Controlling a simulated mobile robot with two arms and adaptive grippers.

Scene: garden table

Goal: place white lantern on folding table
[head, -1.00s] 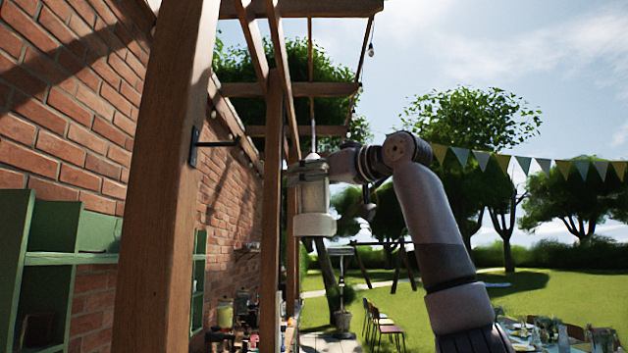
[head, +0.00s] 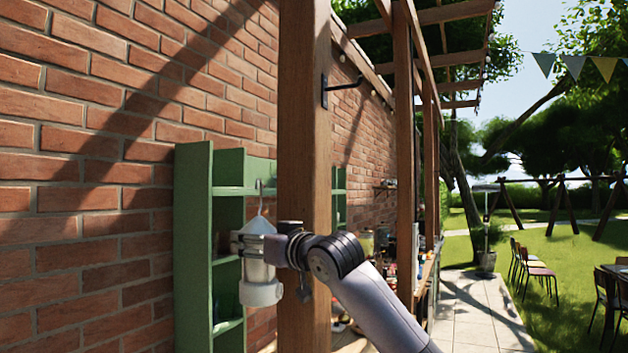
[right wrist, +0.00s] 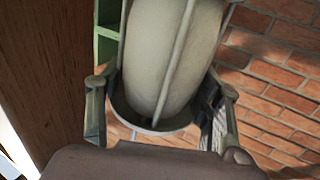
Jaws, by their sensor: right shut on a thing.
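The white lantern (head: 260,270) is in the middle of the head view, upright, with a hook-shaped handle on top. My right gripper (head: 262,243) is shut around the lantern's body and holds it in the air in front of the green shelf. In the right wrist view the lantern (right wrist: 172,55) fills the middle, with the fingers of my right gripper (right wrist: 160,115) on both sides of it. I do not see the folding table for sure. My left gripper is not in view.
A wooden post (head: 305,110) stands close behind my right gripper. A green shelf (head: 193,260) stands against the brick wall (head: 90,200). A counter with jars lies beyond the post. A paved path (head: 480,310), chairs (head: 535,268) and lawn are at the right.

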